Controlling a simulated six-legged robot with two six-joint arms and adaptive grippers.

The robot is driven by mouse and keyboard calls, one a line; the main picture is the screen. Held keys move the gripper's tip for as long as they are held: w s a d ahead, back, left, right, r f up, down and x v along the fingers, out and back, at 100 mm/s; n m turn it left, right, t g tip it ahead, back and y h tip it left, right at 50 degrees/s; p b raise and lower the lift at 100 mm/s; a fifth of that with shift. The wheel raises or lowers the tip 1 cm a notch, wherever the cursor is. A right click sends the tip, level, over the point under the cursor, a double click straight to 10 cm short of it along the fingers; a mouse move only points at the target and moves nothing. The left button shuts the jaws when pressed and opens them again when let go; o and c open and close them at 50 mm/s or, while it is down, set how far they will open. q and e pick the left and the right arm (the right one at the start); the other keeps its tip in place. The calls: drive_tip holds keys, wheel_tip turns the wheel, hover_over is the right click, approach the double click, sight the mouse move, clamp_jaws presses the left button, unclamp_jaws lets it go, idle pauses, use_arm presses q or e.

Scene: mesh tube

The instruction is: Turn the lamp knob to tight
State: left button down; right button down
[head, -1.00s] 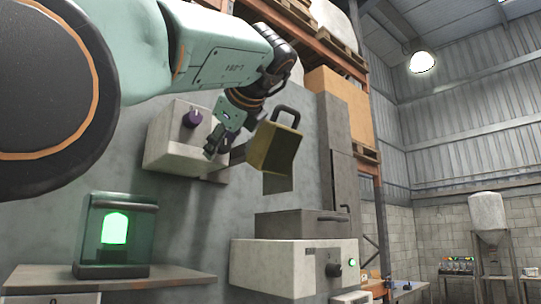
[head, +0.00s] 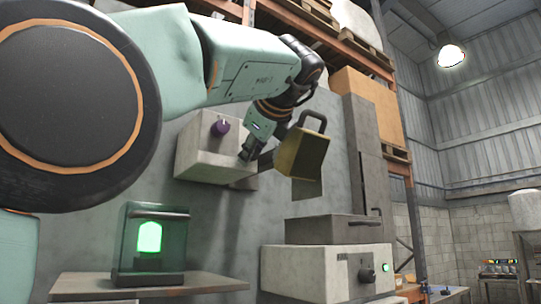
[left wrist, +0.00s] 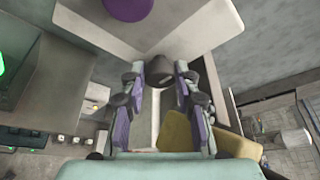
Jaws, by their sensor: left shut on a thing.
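A pale control box (head: 200,160) is mounted on the grey wall, with a purple knob (head: 220,127) on its front. The purple knob also shows at the top of the left wrist view (left wrist: 127,8). My left gripper (head: 247,155) is at the box's lower right. In the left wrist view, its fingers (left wrist: 160,95) stand on both sides of a dark grey knob (left wrist: 160,70) and are shut on it. No label shows which knob belongs to the lamp. A lamp (head: 149,238) glows green inside a dark glass case. My right gripper is not in view.
A yellow piece with a dark handle (head: 303,155) is close to the right of my left gripper. Below it stands a grey machine (head: 310,270) with a dark knob and a green light. A shelf (head: 150,285) bears the lamp case.

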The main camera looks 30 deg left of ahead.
use_arm(q)
drive_tip(key=shift+w+d+f+m+g+p, duration=0.1)
drive_tip(key=shift+m+g+p, duration=0.75)
drive_tip(key=shift+m+p, duration=0.5)
drive_tip(key=shift+w+d+f+m+g+p, duration=0.1)
drive_tip(key=shift+m+g+p, duration=0.75)
drive_tip(key=shift+m+p, duration=0.5)
drive_tip(key=c, duration=1.4)
unclamp_jaws()
drive_tip(key=o, duration=0.4)
drive_tip(key=shift+s+d+r+y, duration=0.15)
drive_tip(key=shift+r+y, duration=0.1)
drive_tip(key=shift+y, duration=0.05)
drive_tip(key=shift+s, duration=0.1)
